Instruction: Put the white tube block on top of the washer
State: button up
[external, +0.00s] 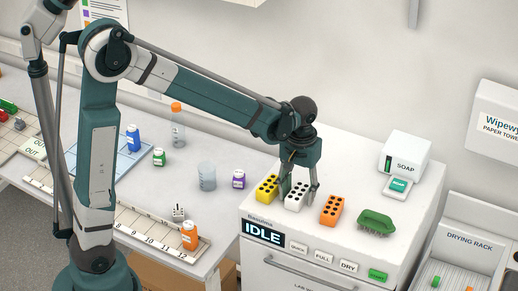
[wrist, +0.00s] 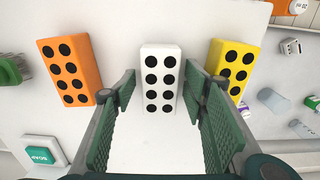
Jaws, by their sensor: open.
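The white tube block (external: 296,196) with black holes stands on top of the washer (external: 341,191), between the yellow and orange blocks. In the wrist view the white block (wrist: 161,78) sits centred between the fingers, with white surface showing on both sides of it. My gripper (external: 299,190) is open, low over the washer top with its fingers at either side of the white block. In the wrist view my gripper (wrist: 160,88) holds nothing and its fingertips appear apart from the block.
A yellow block (external: 267,188) and an orange block (external: 332,209) stand close on either side. A green scrubber (external: 376,222) and a soap dispenser (external: 404,156) are also on the washer. The bench to the left carries bottles and a beaker (external: 206,176).

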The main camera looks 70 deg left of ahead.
aim_at(298, 192)
notch_tip(298, 192, up, 12)
jog(key=b, duration=0.1)
dwell(0.6)
dwell(0.8)
jog(key=s+d+m+t, duration=0.3)
jog(key=s+d, duration=0.4)
jog(key=s, duration=0.4)
jog(key=s+d+m+t, duration=0.4)
jog(key=s+d+m, duration=0.2)
jog(key=s, duration=0.6)
jog(key=shift+s+d+f, duration=0.2)
jog(key=shift+d+f, duration=0.15)
jog(key=shift+d, duration=0.6)
